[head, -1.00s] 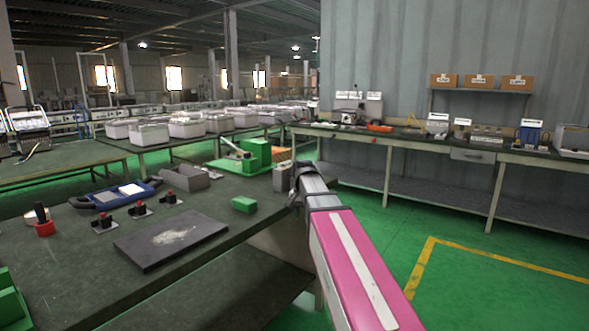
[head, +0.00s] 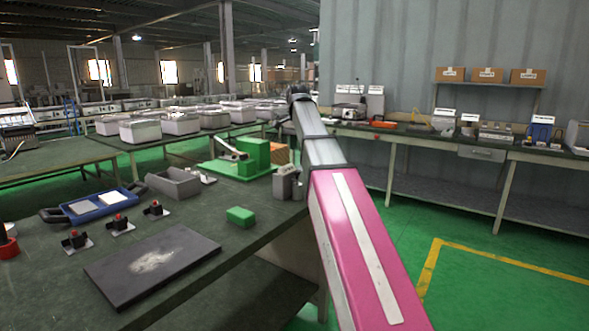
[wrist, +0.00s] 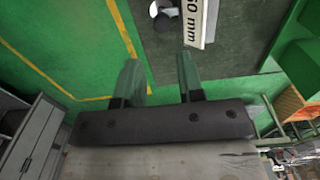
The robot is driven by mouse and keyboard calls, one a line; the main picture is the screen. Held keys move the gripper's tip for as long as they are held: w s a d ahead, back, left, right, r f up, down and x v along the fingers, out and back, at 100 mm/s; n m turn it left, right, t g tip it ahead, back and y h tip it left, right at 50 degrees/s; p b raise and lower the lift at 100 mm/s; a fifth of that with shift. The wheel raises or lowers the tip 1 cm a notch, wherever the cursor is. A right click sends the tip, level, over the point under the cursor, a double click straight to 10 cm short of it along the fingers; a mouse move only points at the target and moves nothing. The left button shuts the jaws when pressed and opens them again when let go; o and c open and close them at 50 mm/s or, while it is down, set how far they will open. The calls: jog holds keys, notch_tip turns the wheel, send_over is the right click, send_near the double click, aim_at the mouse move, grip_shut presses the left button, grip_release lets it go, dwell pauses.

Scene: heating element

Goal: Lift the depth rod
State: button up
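My gripper (wrist: 157,60) is open in the wrist view, with two green-grey fingers apart and nothing between them. Ahead of the fingers, at the top edge, is a pale block labelled "50 mm" (wrist: 195,22). Beside it is a dark round-ended piece with a white part (wrist: 163,17); I cannot tell whether this is the depth rod. Both are cut off by the frame. In the head view a grey block (head: 284,184) stands at the bench's right edge, beside my arm. My gripper is not clear there, at the far end of my raised arm.
The dark bench (head: 60,270) holds a black plate (head: 150,262), a small green block (head: 240,216), a grey open box (head: 174,184), a blue tray (head: 98,207), red-topped pieces and a green fixture (head: 255,158). Green floor (head: 390,275) is clear at right.

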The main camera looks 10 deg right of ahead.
aim_at(297, 172)
jog(key=f, duration=1)
jog(key=shift+w+f, duration=0.2)
jog(key=shift+f, duration=0.2)
jog(key=shift+r, duration=0.1)
grip_shut()
